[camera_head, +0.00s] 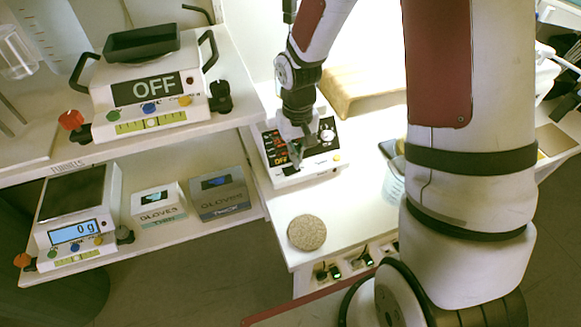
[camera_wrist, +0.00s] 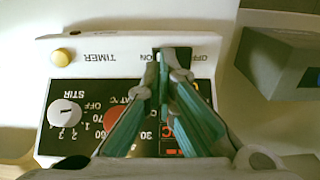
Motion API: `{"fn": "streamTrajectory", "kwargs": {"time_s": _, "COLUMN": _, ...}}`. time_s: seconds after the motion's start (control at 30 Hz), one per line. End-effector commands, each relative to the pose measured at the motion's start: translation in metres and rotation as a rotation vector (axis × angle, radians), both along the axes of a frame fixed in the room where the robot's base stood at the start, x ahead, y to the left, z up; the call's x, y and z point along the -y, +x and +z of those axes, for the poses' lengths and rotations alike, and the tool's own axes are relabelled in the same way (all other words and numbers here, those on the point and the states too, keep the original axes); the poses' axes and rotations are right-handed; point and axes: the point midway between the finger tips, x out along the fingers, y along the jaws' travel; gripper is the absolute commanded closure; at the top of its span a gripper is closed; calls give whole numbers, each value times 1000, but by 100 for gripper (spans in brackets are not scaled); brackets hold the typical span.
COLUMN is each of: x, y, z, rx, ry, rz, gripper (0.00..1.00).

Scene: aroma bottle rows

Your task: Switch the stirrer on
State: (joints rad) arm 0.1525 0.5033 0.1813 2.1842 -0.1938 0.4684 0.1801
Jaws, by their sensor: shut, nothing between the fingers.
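The stirrer (camera_head: 327,160) is a white unit with a black panel on the bench in the head view. A small lit display (camera_head: 281,159) on it appears to read OFF in orange. In the wrist view its panel (camera_wrist: 80,92) is upside down, with a white STIR knob (camera_wrist: 64,113), a red knob (camera_wrist: 117,118) and a yellow button (camera_wrist: 62,57). A dark power switch (camera_wrist: 158,54) sits between ON and OFF labels at the panel edge, partly hidden by the fingertips. My gripper (camera_wrist: 169,62) is shut and empty, its tips over or at this switch; contact cannot be told. It also shows in the head view (camera_head: 297,162).
A cork disc (camera_head: 307,232) lies on the bench in front of the stirrer. A wooden board (camera_head: 350,92) lies behind the stirrer.

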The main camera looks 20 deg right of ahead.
Motion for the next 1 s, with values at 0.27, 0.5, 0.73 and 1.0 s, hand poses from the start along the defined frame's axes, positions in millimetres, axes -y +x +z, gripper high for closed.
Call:
{"fn": "streamTrajectory", "kwargs": {"time_s": 0.27, "x": 0, "y": 0, "z": -4, "rx": -1, "ry": 0, "rz": 0, "gripper": 100}}
{"fn": "streamTrajectory", "kwargs": {"time_s": 0.5, "x": 0, "y": 0, "z": -7, "rx": -1, "ry": 0, "rz": 0, "gripper": 100}}
{"fn": "streamTrajectory", "kwargs": {"time_s": 0.73, "x": 0, "y": 0, "z": -10, "rx": -1, "ry": 0, "rz": 0, "gripper": 100}}
{"fn": "streamTrajectory", "kwargs": {"time_s": 1.0, "x": 0, "y": 0, "z": -14, "rx": -1, "ry": 0, "rz": 0, "gripper": 100}}
